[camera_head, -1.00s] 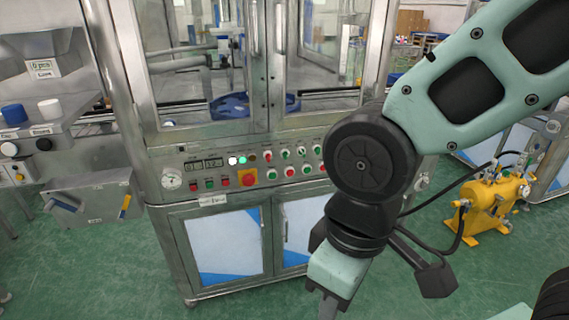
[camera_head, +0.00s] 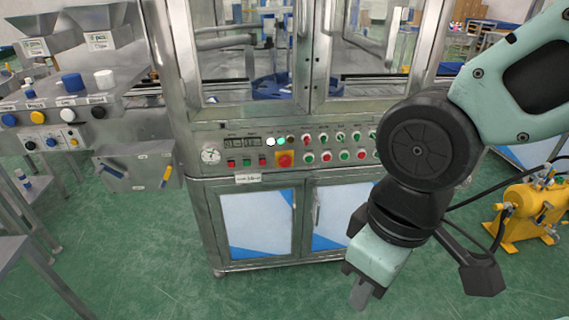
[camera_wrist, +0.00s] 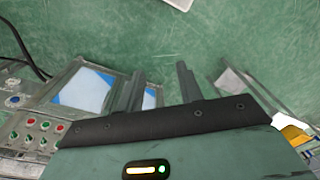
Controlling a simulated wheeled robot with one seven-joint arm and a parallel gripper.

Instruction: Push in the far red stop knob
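In the head view, a red knob (camera_head: 284,159) sits on a yellow plate on the steel machine's front control panel (camera_head: 262,176). Several smaller red and green buttons (camera_head: 326,156) line the panel to its right; I cannot tell which red one the task means by far. My gripper (camera_head: 360,296) points down in front of the lower cabinet doors, below the panel and well apart from it. In the wrist view, its two fingers (camera_wrist: 160,70) stand apart with nothing between them. The right part of the panel is hidden behind my arm.
A side station (camera_head: 60,110) with blue, white and yellow knobs stands at the left. A yellow pump unit (camera_head: 525,212) with hoses stands at the right. Blue-and-white cabinet doors (camera_head: 256,222) lie below the panel. The green floor (camera_head: 150,280) in front is clear.

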